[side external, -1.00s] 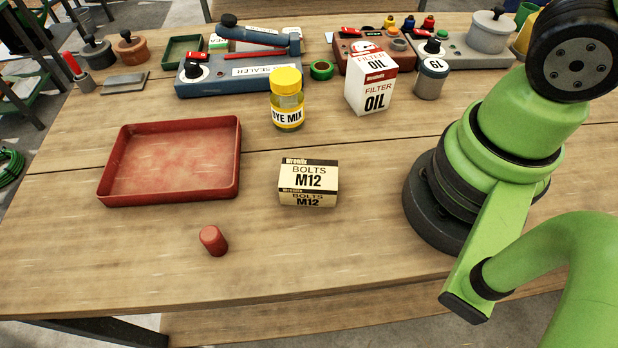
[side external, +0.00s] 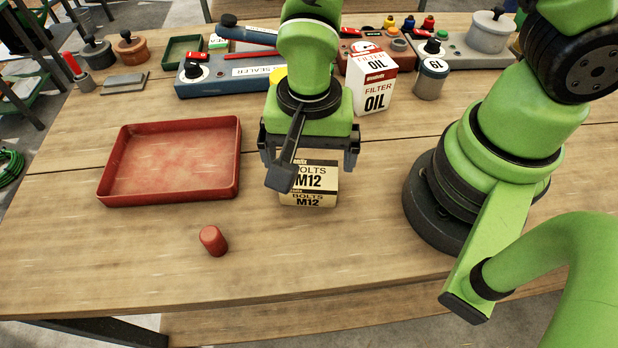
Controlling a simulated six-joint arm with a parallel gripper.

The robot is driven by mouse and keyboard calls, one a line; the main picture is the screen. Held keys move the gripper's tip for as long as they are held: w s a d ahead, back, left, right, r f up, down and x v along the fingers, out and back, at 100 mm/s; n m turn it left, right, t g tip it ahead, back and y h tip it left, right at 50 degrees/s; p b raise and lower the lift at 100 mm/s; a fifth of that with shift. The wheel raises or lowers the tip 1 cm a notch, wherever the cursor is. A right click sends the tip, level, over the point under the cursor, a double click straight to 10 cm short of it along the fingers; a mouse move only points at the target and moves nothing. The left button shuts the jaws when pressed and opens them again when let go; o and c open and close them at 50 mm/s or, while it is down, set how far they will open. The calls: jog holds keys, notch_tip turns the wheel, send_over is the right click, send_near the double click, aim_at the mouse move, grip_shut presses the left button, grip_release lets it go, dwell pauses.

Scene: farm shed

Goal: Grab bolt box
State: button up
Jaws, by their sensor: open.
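The bolt box (side external: 316,184) is a small cream and black carton marked "BOLTS M12". It stands on the wooden table near the middle of the view. My gripper (side external: 310,160) is open and points down, above and a little behind the box as seen here. Its two dark fingers are spread wide to either side, with nothing between them that I can see held. A dark part hanging from my gripper covers the box's upper left corner. Whether the fingers touch the box cannot be told.
A red tray (side external: 236,175) lies to the left, with a small red cylinder (side external: 213,240) in front of it. A filter oil box (side external: 373,82) and a grey canister (side external: 431,77) stand behind right. A blue sealer (side external: 222,80) is at the back. The front table is mostly clear.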

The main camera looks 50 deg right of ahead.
aim_at(309, 173)
jog(key=shift+w+f, duration=0.1)
jog(key=shift+f, duration=3.55)
jog(key=c, duration=1)
jog(key=shift+r, duration=0.15)
